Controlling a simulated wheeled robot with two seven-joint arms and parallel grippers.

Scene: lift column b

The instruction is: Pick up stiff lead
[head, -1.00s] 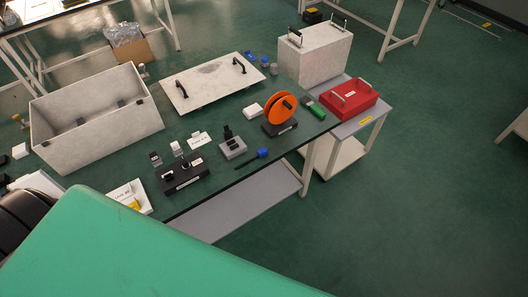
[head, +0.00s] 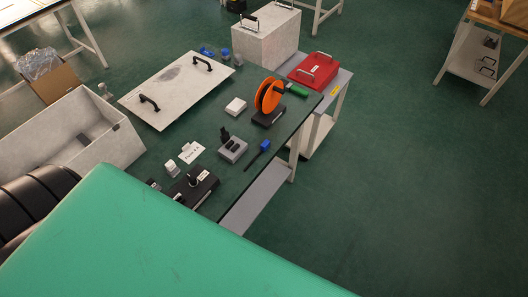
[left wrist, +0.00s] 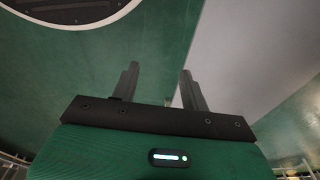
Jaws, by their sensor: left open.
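The stiff lead appears to be the thin black piece with a blue end (head: 264,146), lying on the dark table (head: 222,188) near its right edge, beside a grey block with dark sockets (head: 232,150). In the left wrist view my left gripper (left wrist: 160,82) is open, with nothing between its two dark fingers. Green floor and a pale grey surface show beyond it; the lead does not show there. My left gripper is not visible in the head view, so its distance from the lead cannot be told. My right gripper is in neither view.
An orange reel (head: 268,94) on a black base stands behind the lead. A black box (head: 190,187) is in front, and a white plate with handles (head: 178,88) lies farther back. A red case (head: 313,69) sits on a side stand. Floor (head: 400,170) at right is clear.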

